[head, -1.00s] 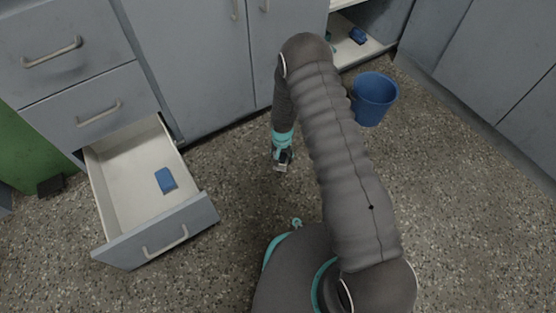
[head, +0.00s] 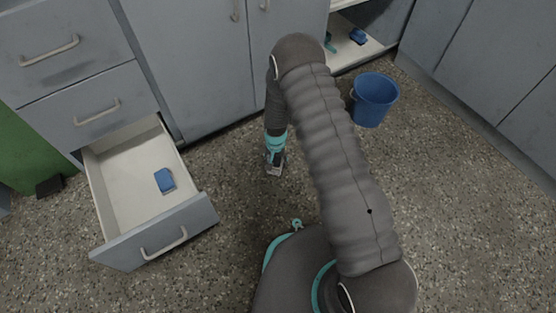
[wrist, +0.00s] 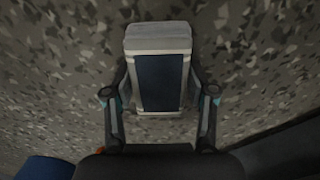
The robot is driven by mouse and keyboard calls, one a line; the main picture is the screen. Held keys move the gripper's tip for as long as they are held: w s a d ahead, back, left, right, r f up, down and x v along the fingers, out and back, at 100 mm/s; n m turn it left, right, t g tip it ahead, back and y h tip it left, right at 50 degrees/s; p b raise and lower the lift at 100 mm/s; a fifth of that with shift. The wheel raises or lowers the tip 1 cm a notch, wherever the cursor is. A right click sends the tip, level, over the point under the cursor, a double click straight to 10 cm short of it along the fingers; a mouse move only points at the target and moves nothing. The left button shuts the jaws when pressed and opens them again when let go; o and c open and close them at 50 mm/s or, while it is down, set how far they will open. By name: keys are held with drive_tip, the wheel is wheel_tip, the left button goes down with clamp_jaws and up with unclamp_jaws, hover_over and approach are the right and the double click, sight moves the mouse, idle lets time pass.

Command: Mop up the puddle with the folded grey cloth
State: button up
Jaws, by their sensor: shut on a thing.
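My gripper (head: 275,168) hangs low over the speckled floor in the head view, in front of the cabinet doors. In the wrist view my gripper (wrist: 160,95) is shut on the folded grey cloth (wrist: 158,36), with one finger on each side of it. The cloth is a light grey block with a dark blue panel on the side facing the camera. In the head view only a small pale end of it shows. I cannot tell whether it touches the floor. I cannot make out the puddle in either view.
An open drawer (head: 112,215) at the left holds a blue block (head: 165,180). A blue bucket (head: 374,101) stands on the floor at the right, near an open cabinet shelf (head: 362,52) with small items. The floor (head: 470,200) at the right is clear.

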drive_tip(key=shift+w+d+b, duration=0.25)
drive_tip(key=shift+w+d, duration=0.25)
drive_tip(key=shift+d, duration=0.25)
drive_tip(key=shift+w+d+b, duration=0.25)
drive_tip(key=shift+w+d, duration=0.2)
drive_tip(key=shift+d, duration=0.25)
drive_tip(key=shift+s+a+f, duration=0.1)
drive_tip(key=shift+s+a, duration=0.4)
drive_tip(key=shift+a, duration=0.25)
drive_tip(key=shift+s+a, duration=0.5)
drive_tip(key=shift+a, duration=0.2)
drive_tip(key=shift+w+d, duration=0.5)
drive_tip(key=shift+d, duration=0.25)
drive_tip(key=shift+w+d, duration=0.45)
drive_tip(key=shift+d, duration=0.3)
drive_tip(key=shift+a+r+p, duration=0.1)
drive_tip(key=shift+r+p, duration=1.6)
drive_tip(key=shift+r, duration=1.9)
